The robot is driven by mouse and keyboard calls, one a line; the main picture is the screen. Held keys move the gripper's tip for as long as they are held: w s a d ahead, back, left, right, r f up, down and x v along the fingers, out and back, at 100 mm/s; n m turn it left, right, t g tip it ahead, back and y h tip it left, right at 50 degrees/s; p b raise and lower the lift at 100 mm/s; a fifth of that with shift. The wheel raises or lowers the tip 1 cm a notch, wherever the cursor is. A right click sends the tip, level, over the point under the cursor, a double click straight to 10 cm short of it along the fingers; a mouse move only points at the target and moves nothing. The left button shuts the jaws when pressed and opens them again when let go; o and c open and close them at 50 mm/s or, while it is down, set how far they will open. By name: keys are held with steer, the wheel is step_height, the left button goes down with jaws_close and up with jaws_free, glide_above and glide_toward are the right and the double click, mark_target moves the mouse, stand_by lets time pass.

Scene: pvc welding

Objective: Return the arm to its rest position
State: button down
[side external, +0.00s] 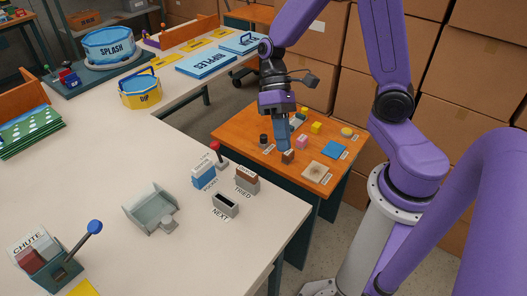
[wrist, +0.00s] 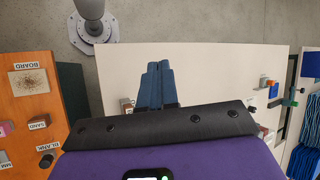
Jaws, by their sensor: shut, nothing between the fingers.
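My gripper (side external: 284,140) is in the air over the orange side table (side external: 232,123) in the side external view, with its blue fingers pointing down. In the wrist view the two blue fingers (wrist: 158,68) lie side by side with nothing between them, so the gripper is shut and empty. Small blocks on the side table are below and around the fingertips in the side view. I cannot tell the exact height of the fingertips above them.
The side table holds a speckled board square (side external: 318,172), a blue square (side external: 334,149) and several small blocks. The large white table (side external: 120,165) carries a grey tray (side external: 150,208), a NEXT holder (side external: 225,205) and a CHUTE box (side external: 45,262). Stacked cartons stand behind.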

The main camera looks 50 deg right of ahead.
steer(key=s+d+r+n+t+h, duration=0.1)
steer(key=s+r+n+t+h, duration=0.4)
steer(key=s+n, duration=0.55)
steer(key=w+f+t+y, duration=0.1)
steer(key=w+f+t, duration=0.1)
steer(key=w+f, duration=0.4)
steer(key=w+d+f+n+t+y, duration=0.1)
steer(key=w+f, duration=0.6)
steer(key=w, duration=0.8)
steer(key=w+f+t+y, duration=0.1)
steer(key=w+f+t, duration=0.2)
steer(key=w+f, duration=0.4)
steer(key=w, duration=0.4)
steer(key=shift+w+d+f+t, duration=0.25)
steer(key=shift+t, duration=0.15)
steer(key=shift+n, duration=0.25)
